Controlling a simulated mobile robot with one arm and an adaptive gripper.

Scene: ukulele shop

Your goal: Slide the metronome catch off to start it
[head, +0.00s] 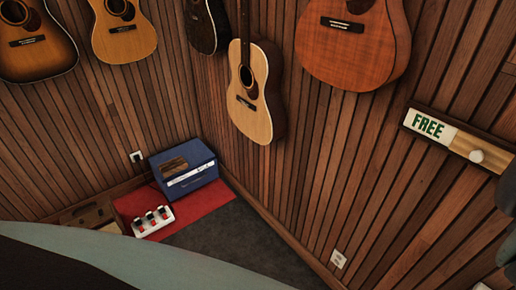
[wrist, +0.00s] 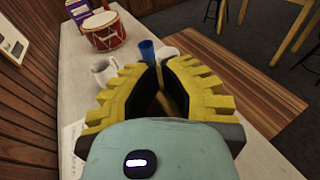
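My gripper (wrist: 159,70) shows in the wrist view, with yellow ribbed fingers and black inner pads. Its fingertips are close together with a narrow gap between them. A brown, wood-coloured thing (wrist: 163,100) shows in the gap between the fingers. It is mostly hidden, and I cannot tell whether it is the metronome or whether the fingers touch it. No metronome or catch can be made out for certain in either view. The head view does not clearly show the gripper.
A pale table (wrist: 75,95) carries a red drum (wrist: 103,32), a white mug (wrist: 103,71) and a blue cup (wrist: 147,50). In the head view, guitars hang above a blue box (head: 183,166), a pedal board (head: 152,221) and a FREE sign (head: 430,126) with a round knob.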

